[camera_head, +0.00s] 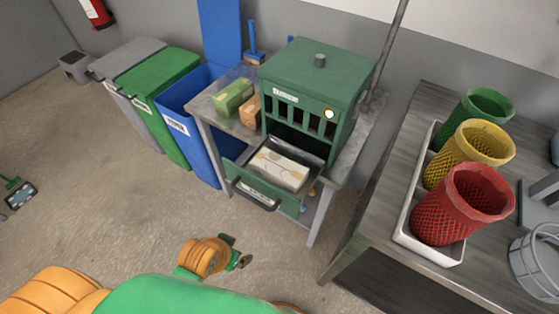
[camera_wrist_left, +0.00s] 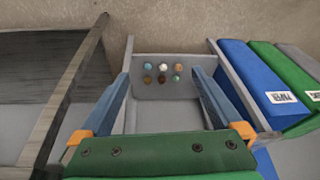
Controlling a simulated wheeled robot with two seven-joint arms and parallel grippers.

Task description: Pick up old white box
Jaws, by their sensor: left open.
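The old white box (camera_head: 279,168), pale with a faint tan pattern, lies in the pulled-out drawer (camera_head: 266,192) of the green cabinet (camera_head: 315,78). My left gripper (camera_head: 242,257) is below and to the left of the drawer in the head view, apart from the box. The left wrist view shows its two blue fingers (camera_wrist_left: 160,78) spread wide with nothing between them. The box does not show in that view. My right gripper is not in view.
The cabinet stands on a grey metal table (camera_head: 212,104) with a green carton (camera_head: 233,97). Blue (camera_head: 190,120), green and grey bins stand left. Red (camera_head: 455,205), yellow and green baskets sit in a white tray at right. Several small coloured balls (camera_wrist_left: 162,68) lie beyond the fingers.

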